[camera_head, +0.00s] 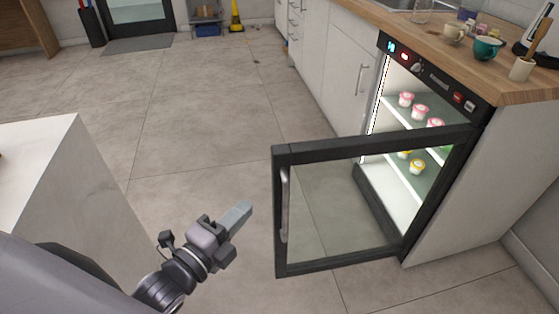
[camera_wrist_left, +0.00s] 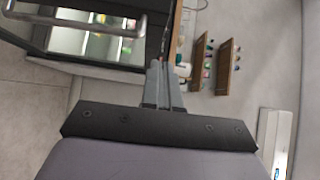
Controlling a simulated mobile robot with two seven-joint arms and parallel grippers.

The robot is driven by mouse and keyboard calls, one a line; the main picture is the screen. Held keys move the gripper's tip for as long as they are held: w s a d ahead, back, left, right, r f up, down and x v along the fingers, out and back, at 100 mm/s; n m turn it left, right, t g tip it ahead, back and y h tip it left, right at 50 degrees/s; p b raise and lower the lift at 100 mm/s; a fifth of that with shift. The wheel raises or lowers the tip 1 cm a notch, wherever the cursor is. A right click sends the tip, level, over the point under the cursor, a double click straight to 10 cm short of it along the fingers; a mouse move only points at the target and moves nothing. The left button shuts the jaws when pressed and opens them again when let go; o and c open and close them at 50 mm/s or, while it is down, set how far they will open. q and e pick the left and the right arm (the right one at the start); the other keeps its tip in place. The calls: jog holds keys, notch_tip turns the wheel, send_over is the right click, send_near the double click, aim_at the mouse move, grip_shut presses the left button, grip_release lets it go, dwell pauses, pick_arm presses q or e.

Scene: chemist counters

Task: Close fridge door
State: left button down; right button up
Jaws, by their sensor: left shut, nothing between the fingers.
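The fridge door (camera_head: 281,259), a black frame around clear glass with a metal bar handle (camera_head: 284,205) on its left side, stands wide open in the head view. The small fridge (camera_head: 432,77) is built in under the wooden counter, its lit shelves holding several small jars. My left gripper (camera_head: 241,215) is shut and empty, to the left of the door's handle edge and apart from it. In the left wrist view the shut fingers (camera_wrist_left: 163,84) point up the picture, with the door handle (camera_wrist_left: 75,22) at the upper left. My right gripper is not in view.
A white counter block (camera_head: 75,165) stands at the left, close to my left arm. The wooden countertop (camera_head: 400,30) carries cups (camera_head: 487,48) and other small items. The tiled floor (camera_head: 190,110) between the counters is clear.

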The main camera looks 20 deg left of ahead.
pick_arm(q)
jog(key=w, duration=0.1)
send_near(278, 158)
jog(key=w+d, duration=0.3)
jog(key=d, duration=0.1)
jog(key=shift+w+a+b, duration=0.65)
jog(key=shift+w+a, duration=0.6)
jog(key=shift+w, duration=0.15)
